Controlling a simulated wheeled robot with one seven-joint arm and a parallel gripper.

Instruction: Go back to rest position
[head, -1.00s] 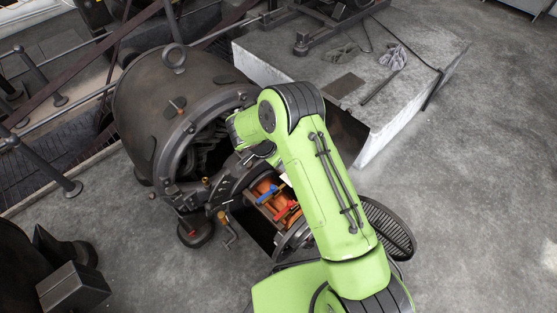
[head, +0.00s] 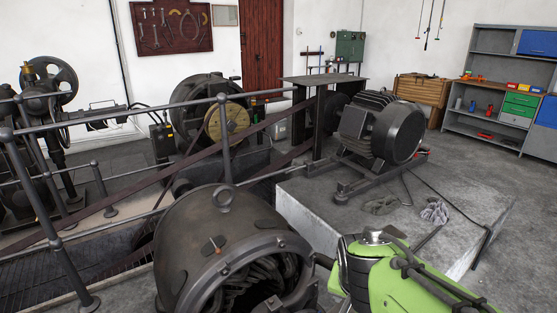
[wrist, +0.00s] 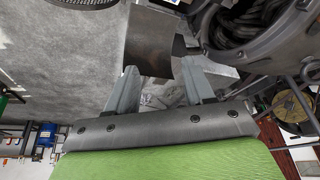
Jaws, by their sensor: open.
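My gripper (wrist: 162,84) shows in the wrist view with its two grey fingers spread apart and nothing held between them. The wrist view looks tilted, with the dynamo's open end (wrist: 240,48) at the upper right, apart from the fingers. In the head view my green arm is at the lower right, to the right of the dynamo (head: 190,250). My gripper is out of the head view.
Railings (head: 226,140) and a belt run along the left. A shelf unit (head: 490,90) stands at the back right. Open floor lies at the right.

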